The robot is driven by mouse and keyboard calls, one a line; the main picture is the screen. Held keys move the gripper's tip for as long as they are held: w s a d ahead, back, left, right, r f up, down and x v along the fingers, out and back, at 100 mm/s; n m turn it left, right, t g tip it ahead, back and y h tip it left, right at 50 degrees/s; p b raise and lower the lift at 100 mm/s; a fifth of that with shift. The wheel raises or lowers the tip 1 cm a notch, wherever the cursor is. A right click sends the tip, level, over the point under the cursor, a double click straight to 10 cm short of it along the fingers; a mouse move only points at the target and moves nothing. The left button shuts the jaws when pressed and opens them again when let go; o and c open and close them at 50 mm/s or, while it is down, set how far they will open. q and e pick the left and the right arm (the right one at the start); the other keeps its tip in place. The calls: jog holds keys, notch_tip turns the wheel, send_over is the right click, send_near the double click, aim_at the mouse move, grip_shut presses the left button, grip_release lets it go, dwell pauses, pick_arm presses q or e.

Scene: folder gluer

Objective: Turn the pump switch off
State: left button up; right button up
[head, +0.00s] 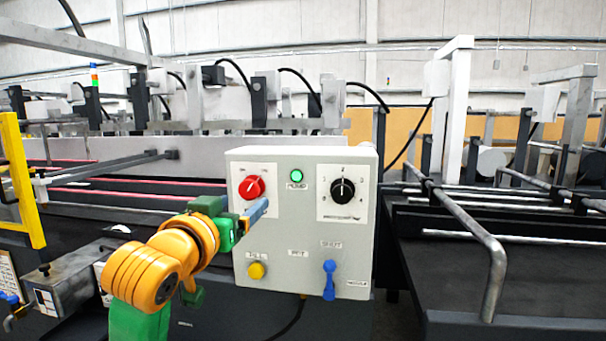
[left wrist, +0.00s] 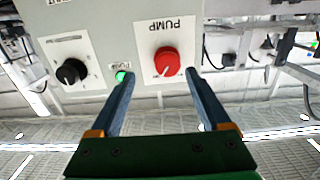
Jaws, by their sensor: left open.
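The pump switch is a red round knob (head: 251,188) on a white plate at the upper left of a light grey control box (head: 307,242). In the left wrist view, which is upside down, the red knob (left wrist: 166,61) sits under an inverted PUMP label, and its white mark points down and slightly left. My left gripper (head: 258,210) is just below the knob in the head view. In the left wrist view the left gripper (left wrist: 159,75) is open, its fingers spread to either side of the knob. I cannot tell if they touch. My right gripper is not in view.
A lit green lamp (head: 297,176) and a black knob (head: 343,190) are right of the switch. A yellow button (head: 257,270) and a blue lever (head: 329,280) are lower on the box. A metal rail (head: 470,230) stands to the right, a yellow frame (head: 22,180) to the left.

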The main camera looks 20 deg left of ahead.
aim_at(248, 189)
pick_arm(q)
jog(key=w+a, duration=0.1)
jog(key=w+a+r+p, duration=0.1)
jog(key=w, duration=0.1)
jog(key=shift+a+r, duration=0.2)
jog(key=shift+a, duration=0.05)
jog(key=shift+w+f+p, duration=0.2)
jog(key=shift+w+p, duration=0.2)
jog(key=shift+w, duration=0.7)
jog(key=shift+w+f, duration=0.1)
jog(key=shift+w, duration=0.05)
jog(key=c, duration=0.5)
grip_shut()
